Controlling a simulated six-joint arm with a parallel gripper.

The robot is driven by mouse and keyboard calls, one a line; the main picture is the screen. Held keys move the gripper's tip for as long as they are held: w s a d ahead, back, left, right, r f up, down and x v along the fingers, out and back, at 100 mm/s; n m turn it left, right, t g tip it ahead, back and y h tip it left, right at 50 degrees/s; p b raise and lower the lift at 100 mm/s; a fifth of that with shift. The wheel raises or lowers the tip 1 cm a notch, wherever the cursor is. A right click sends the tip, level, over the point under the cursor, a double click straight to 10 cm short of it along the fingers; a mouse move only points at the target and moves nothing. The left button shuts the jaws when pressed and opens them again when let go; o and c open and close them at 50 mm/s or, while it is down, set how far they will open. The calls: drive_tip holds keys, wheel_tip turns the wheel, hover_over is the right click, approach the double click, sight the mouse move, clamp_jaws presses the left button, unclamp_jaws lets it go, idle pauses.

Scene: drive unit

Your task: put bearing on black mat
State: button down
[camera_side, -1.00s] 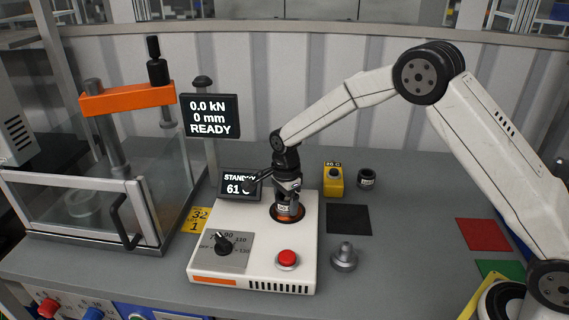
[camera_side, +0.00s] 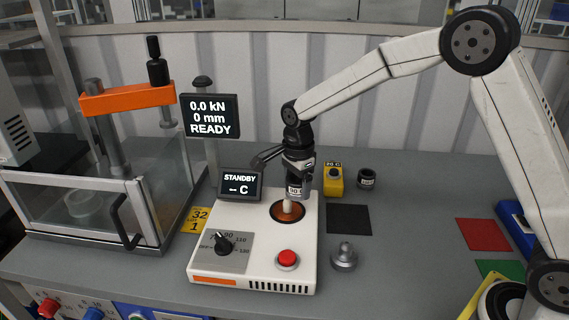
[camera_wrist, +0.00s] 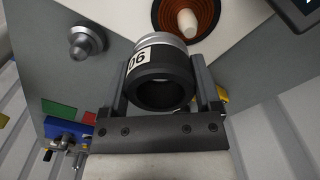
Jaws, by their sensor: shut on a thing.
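My gripper (camera_side: 297,170) is shut on a dark bearing (camera_side: 295,190) with a silver rim and a white label. In the wrist view the bearing (camera_wrist: 163,78) sits between the two fingers, its bore showing. The black mat (camera_side: 349,219) lies flat and bare on the table, right of the heater.
The white heater (camera_side: 265,265) has a knob, a red button and a STANDBY screen (camera_side: 240,185). A yellow block (camera_side: 333,181) and a dark ring (camera_side: 367,178) stand behind the mat; a grey metal part (camera_side: 344,256) stands in front. Red (camera_side: 483,234) and green mats lie right.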

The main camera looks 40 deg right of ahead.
drive_tip(key=s+r, duration=0.5)
drive_tip(key=s, duration=0.5)
drive_tip(key=shift+d+r, duration=0.25)
drive_tip(key=shift+d, duration=0.2)
drive_tip(key=shift+s, duration=0.1)
drive_tip(key=s+d+f, duration=0.4)
drive_tip(key=s+d, duration=0.5)
drive_tip(key=d, duration=0.2)
drive_tip(key=shift+f, duration=0.4)
drive_tip(key=shift+w+d, duration=0.1)
drive_tip(key=w+f, duration=0.2)
drive_tip(key=w, duration=0.2)
drive_tip(key=w+d+f, duration=0.1)
drive_tip(key=w+f, duration=0.2)
drive_tip(key=w, duration=0.1)
drive_tip(key=w+d+f, duration=0.1)
drive_tip(key=w+f, duration=0.2)
drive_tip(key=w, duration=0.1)
drive_tip(key=shift+w+f, duration=0.2)
drive_tip(key=shift+w+d+f, duration=0.1)
drive_tip(key=shift+w+f, duration=0.3)
drive_tip(key=shift+f, duration=0.05)
